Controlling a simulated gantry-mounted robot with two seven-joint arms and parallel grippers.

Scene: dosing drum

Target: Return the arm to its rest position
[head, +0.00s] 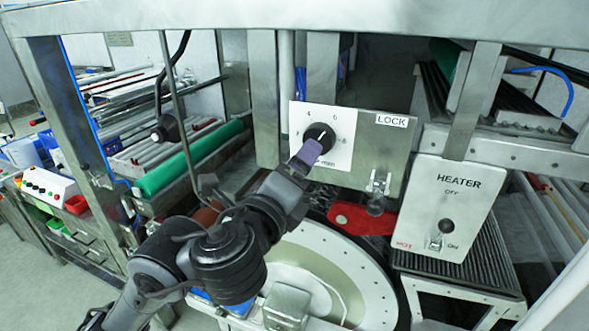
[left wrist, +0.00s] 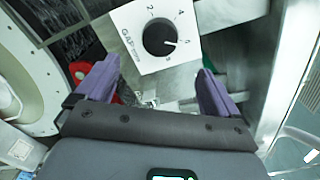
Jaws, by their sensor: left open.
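My left arm comes in from the lower left in the head view. Its gripper (head: 306,154) with purple fingers is in front of the gap dial's white plate, overlapping the lower edge of the black knob (head: 320,137). In the left wrist view the gripper (left wrist: 157,85) is open and empty, its fingers wide apart. The knob (left wrist: 160,39) shows beyond the fingertips, not between them. Its white mark points toward the right side of the scale in that view. My right gripper is not in view.
A LOCK plate (head: 388,147) with a lever (head: 377,190) is right of the dial. A HEATER box (head: 447,207) with a switch stands farther right. A large round white drum (head: 374,292) lies below, near a red piece (head: 362,218). Metal frame posts surround the arm.

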